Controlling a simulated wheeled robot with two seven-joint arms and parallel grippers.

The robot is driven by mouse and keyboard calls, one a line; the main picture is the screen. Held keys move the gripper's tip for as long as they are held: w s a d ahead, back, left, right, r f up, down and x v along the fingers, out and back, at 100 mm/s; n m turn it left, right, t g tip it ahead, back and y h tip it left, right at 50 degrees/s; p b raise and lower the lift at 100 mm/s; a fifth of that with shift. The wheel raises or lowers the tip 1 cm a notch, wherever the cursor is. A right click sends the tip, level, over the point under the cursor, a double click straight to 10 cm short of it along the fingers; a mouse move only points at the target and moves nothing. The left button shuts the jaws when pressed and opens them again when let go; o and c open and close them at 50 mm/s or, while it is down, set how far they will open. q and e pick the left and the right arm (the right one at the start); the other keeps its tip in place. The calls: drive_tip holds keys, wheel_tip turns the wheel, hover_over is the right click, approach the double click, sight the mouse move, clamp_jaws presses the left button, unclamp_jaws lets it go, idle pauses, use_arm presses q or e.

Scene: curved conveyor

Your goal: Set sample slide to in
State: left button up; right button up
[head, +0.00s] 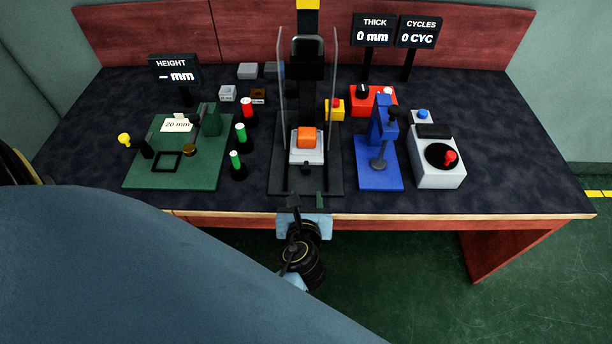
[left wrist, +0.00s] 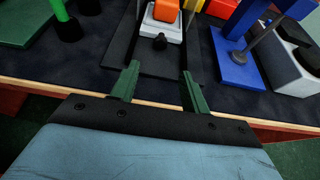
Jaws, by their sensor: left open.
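The sample slide (head: 306,157) is a pale grey plate with an orange block (head: 306,138) on it, at the foot of the black press in the middle of the table. A small black knob (head: 306,168) stands at its front end; in the left wrist view the knob (left wrist: 160,42) is just beyond the fingertips. My left gripper (head: 308,201) is at the table's front edge, in front of the knob. In the left wrist view its two green fingers (left wrist: 160,72) are apart with nothing between them. My right gripper is not in view.
The black press (head: 307,75) has clear guards on both sides. A green gauge plate (head: 200,170) and several coloured posts stand left. A blue stand (head: 378,178) and a grey box (head: 437,175) stand right. Display signs are at the back. The table's right end is clear.

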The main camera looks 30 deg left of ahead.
use_arm(q)
drive_tip(key=b, duration=0.3)
approach(306, 172)
drive_tip(key=x, duration=0.4)
drive_tip(key=shift+w, duration=0.1)
drive_tip(key=b+x, duration=0.1)
drive_tip(key=x, duration=0.2)
drive_tip(key=shift+w+a+f, duration=0.1)
drive_tip(key=shift+w+a+b, duration=0.15)
drive_tip(key=shift+w+b, duration=0.1)
drive_tip(key=shift+b, duration=0.1)
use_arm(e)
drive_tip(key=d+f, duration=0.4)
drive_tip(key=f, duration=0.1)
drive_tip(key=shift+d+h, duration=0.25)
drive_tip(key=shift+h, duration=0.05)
use_arm(q)
drive_tip(key=shift+c, duration=0.4)
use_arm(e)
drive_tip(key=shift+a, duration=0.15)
use_arm(q)
clamp_jaws()
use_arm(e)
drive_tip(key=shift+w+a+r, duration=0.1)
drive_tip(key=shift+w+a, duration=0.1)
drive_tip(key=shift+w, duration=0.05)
